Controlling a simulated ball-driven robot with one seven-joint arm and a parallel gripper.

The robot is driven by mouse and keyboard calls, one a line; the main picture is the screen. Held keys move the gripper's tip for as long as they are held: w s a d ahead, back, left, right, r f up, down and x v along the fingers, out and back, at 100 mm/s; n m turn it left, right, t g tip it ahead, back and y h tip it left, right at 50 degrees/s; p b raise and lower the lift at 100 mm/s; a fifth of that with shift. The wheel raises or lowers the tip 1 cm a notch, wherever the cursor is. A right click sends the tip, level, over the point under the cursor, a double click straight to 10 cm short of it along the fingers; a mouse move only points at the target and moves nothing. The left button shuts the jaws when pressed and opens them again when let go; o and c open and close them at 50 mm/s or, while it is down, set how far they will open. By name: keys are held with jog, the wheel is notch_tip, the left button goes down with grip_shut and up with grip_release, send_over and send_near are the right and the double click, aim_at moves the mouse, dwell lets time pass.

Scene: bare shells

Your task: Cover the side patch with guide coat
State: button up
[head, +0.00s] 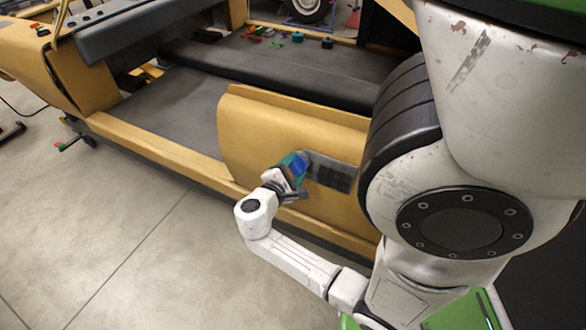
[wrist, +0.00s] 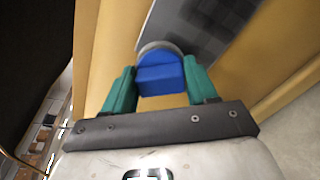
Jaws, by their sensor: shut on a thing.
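The side patch (head: 333,175) is a dark grey rectangle on the yellow side panel. It also shows in the wrist view (wrist: 199,27), where it is mottled, darker in parts and plain grey at its left. My gripper (head: 291,168) is at the patch's left end. Its teal fingers are shut on a blue block-shaped applicator (wrist: 160,76) with a rounded grey pad at its far edge. The pad is at or very near the patch surface; I cannot tell if it touches. The pad's face is hidden.
The yellow body shell (head: 150,140) has an open grey floor (head: 180,100) to the left of the panel. Several small coloured items (head: 268,33) lie on a dark surface at the back. The concrete floor (head: 110,230) is clear at front left.

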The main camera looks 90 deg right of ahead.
jog(key=shift+s+a, duration=2.05)
jog(key=shift+s, duration=1.55)
jog(key=shift+s+a, duration=2)
jog(key=shift+s, duration=1.6)
jog(key=shift+w+d, duration=0.55)
jog(key=shift+w, duration=0.35)
jog(key=shift+w+d, duration=0.55)
jog(key=shift+w, duration=0.3)
jog(key=shift+w+d, duration=0.5)
jog(key=shift+w, duration=0.45)
jog(key=shift+w+d, duration=0.45)
jog(key=shift+w, duration=0.55)
jog(key=shift+w+d, duration=0.5)
jog(key=shift+w, duration=0.45)
jog(key=shift+w+d+b, duration=0.1)
jog(key=shift+w+d, duration=0.45)
jog(key=shift+w, duration=0.35)
jog(key=shift+w+d+b, duration=0.15)
jog(key=shift+w+d, duration=0.4)
jog(key=shift+w, duration=0.3)
jog(key=shift+w+d+b, duration=0.1)
jog(key=shift+w+d, duration=0.45)
jog(key=shift+w, duration=0.35)
jog(key=shift+p+v, duration=0.4)
jog(key=shift+v, duration=2.55)
jog(key=shift+a, duration=0.1)
